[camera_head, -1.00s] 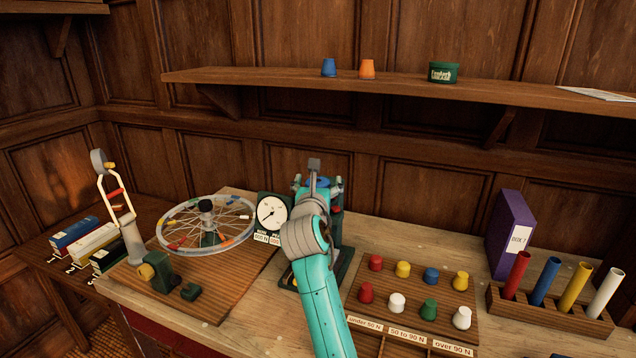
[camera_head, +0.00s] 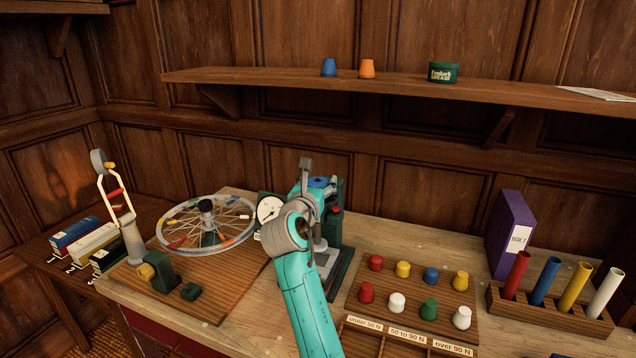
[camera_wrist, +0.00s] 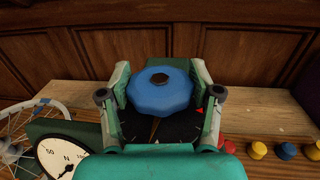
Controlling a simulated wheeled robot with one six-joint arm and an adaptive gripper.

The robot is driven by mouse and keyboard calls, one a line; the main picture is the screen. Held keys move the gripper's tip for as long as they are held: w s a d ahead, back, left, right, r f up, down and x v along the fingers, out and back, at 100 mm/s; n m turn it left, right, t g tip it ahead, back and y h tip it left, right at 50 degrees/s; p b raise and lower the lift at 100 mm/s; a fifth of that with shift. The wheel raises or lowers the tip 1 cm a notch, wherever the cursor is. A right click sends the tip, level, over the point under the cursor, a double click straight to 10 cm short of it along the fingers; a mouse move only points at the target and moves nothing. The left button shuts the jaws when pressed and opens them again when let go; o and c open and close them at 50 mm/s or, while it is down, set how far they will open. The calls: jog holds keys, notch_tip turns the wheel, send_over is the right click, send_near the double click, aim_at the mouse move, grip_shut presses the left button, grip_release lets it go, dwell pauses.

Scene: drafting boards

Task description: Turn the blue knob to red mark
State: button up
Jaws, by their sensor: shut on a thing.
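The blue knob (camera_wrist: 160,92) is many-sided with a dark centre cap. It sits on top of a green tester stand (camera_head: 334,232), over a dark dial plate (camera_wrist: 160,128). A small red mark (camera_wrist: 200,111) shows on the plate right of the knob, near the right finger. The knob's pointer, if any, is not clear. My gripper (camera_wrist: 161,82) is shut on the knob, one finger on each side. In the head view the knob (camera_head: 319,182) shows partly beside my gripper (camera_head: 312,187), and my arm covers part of the stand.
A white round gauge (camera_head: 268,210) stands left of the stand, partly behind my arm. Left of it is a spoked wheel (camera_head: 205,222). Right of the stand, a board (camera_head: 385,317) holds several coloured knobs. Tubes stand in a wooden rack (camera_head: 548,313) farther right. A shelf (camera_head: 400,87) runs above.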

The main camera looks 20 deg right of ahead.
jog(key=m+g+h, duration=0.4)
jog(key=h, duration=0.1)
jog(key=shift+m+g+h, duration=1.3)
jog(key=shift+m+g, duration=0.4)
jog(key=shift+g, duration=0.9)
jog(key=o, duration=1.1)
jog(key=shift+o, duration=0.2)
jog(key=v, duration=1.2)
jog(key=shift+f, duration=0.15)
